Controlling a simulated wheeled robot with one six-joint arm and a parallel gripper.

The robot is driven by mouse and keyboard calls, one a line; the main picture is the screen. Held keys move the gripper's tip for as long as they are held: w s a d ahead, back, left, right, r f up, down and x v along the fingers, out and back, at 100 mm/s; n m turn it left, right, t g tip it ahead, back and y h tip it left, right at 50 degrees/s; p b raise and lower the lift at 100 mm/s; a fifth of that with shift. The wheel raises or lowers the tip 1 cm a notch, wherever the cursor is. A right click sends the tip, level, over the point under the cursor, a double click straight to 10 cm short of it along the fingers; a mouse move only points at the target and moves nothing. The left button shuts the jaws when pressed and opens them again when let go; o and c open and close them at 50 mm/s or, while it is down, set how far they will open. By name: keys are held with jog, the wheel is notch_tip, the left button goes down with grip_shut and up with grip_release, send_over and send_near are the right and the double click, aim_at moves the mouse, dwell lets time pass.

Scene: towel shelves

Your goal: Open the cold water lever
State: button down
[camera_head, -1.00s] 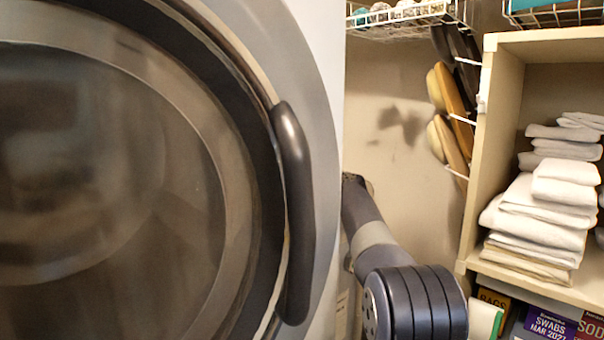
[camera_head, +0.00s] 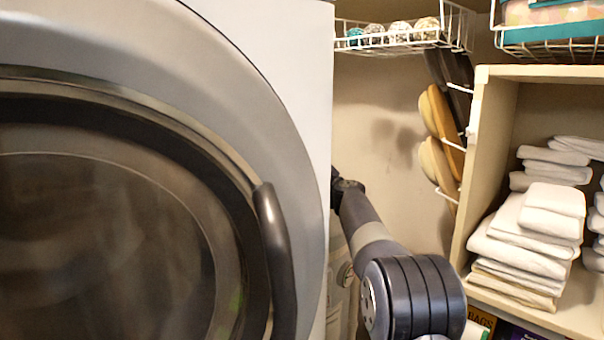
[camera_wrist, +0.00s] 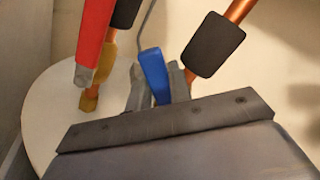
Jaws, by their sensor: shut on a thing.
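The blue lever (camera_wrist: 154,74), which I take for the cold water one, is in the middle of the wrist view. My gripper (camera_wrist: 157,84) has its two grey fingers on either side of the blue lever and is shut on it. A red lever (camera_wrist: 93,42) hangs to the left, apart from my fingers. In the head view my arm reaches back past the right side of the washing machine (camera_head: 290,75). My gripper and both levers are hidden in that view.
Copper pipes (camera_wrist: 240,9) with black sleeves (camera_wrist: 214,44) stand close around the gripper. A wooden shelf unit (camera_head: 492,150) with stacked white towels (camera_head: 520,240) is to the right. A wire basket (camera_head: 395,40) and hanging brushes (camera_head: 440,115) are on the back wall.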

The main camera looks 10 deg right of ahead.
jog(key=shift+w+d+r+m+p, duration=0.1)
jog(key=shift+d+r+m+p, duration=0.25)
jog(key=shift+m, duration=0.35)
jog(key=shift+f, duration=0.15)
jog(key=c, duration=1.3)
grip_release()
jog(key=shift+c, duration=0.2)
jog(key=shift+o, duration=0.3)
jog(key=shift+r, duration=0.2)
